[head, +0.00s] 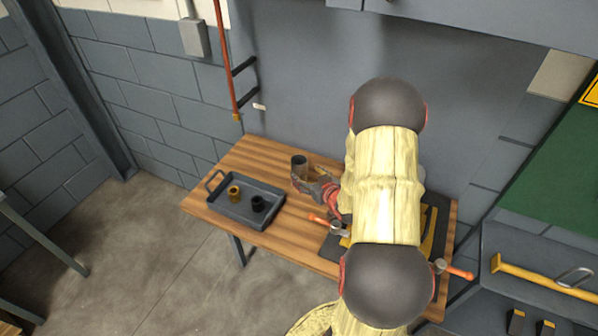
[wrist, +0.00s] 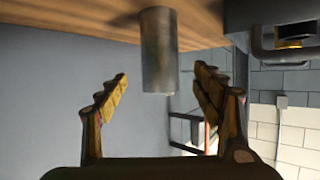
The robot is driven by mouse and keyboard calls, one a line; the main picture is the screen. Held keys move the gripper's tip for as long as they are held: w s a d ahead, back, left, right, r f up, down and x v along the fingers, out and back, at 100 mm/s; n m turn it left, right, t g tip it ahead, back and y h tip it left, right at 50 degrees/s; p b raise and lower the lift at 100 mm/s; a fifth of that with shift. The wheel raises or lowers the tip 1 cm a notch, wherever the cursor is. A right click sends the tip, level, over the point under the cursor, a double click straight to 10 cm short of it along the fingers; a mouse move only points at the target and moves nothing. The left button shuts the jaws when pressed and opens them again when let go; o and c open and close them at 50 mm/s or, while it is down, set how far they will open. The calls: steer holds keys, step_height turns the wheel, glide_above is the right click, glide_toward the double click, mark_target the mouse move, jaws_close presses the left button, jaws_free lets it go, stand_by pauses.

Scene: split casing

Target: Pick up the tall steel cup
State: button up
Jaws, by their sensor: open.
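The tall steel cup (head: 299,166) stands upright on the wooden table, right of the tray in the head view. In the wrist view, which is upside down, the cup (wrist: 159,50) hangs from the tabletop at the upper middle. My gripper (head: 309,176) is open, close beside the cup. In the wrist view the fingers of my gripper (wrist: 160,75) are spread to either side of the cup, with a visible gap on both sides. I cannot tell how deep the cup sits between them.
A grey tray (head: 230,211) on the table's left holds a brass-coloured cup (head: 234,193) and a black cup (head: 259,203). An orange-handled hammer (head: 324,222) and other tools lie on a dark mat at right, partly behind my arm. The wall stands behind the table.

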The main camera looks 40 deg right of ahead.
mark_target(302, 170)
steer(key=b+x, duration=0.1)
steer(key=x, duration=0.6)
steer(key=shift+w+d+f, duration=0.1)
steer(key=shift+w+f, duration=0.05)
steer(key=shift+w, duration=0.1)
steer(key=c, duration=1.3)
steer(key=shift+c, duration=0.2)
